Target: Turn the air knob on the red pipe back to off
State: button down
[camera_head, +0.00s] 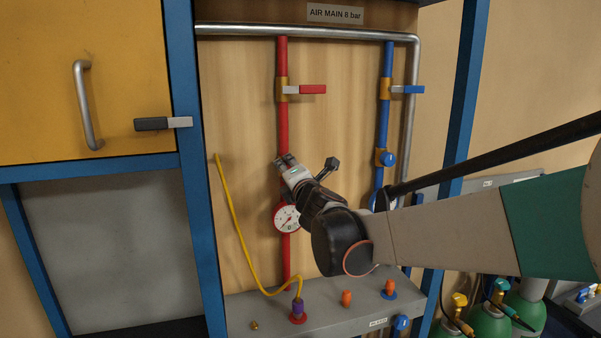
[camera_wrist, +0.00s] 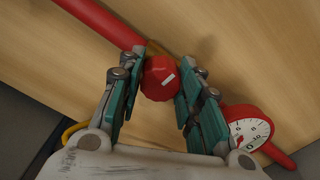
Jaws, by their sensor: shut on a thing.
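The red pipe (camera_head: 283,130) runs upright down the wooden back panel in the head view; it also crosses the wrist view (camera_wrist: 84,20) at a slant. In the head view the knob is hidden behind my gripper (camera_head: 284,162). In the wrist view my gripper (camera_wrist: 158,88) has its green-padded fingers on both sides of the knob, shut on it. A red-rimmed gauge (camera_head: 286,217) sits on the red pipe just below my gripper; it shows in the wrist view too (camera_wrist: 247,129).
A red-handled valve (camera_head: 312,89) sits higher on the red pipe, its lever pointing right. A blue pipe (camera_head: 386,125) with a blue lever (camera_head: 408,89) and blue knob (camera_head: 389,159) stands to the right. A yellow hose (camera_head: 236,228) hangs left of the red pipe. A grey ledge (camera_head: 255,308) lies below.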

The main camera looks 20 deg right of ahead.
jog(key=n, duration=0.2)
jog(key=shift+a+r+n, duration=0.1)
jog(key=shift+r+n, duration=0.1)
jog(key=shift+n, duration=0.1)
jog(key=n, duration=0.3)
jog(key=shift+b, duration=0.3)
jog(key=c, duration=1.2)
grip_release()
jog(key=shift+c, duration=0.2)
jog(key=shift+o, duration=0.9)
jog(key=shift+w+f, duration=0.1)
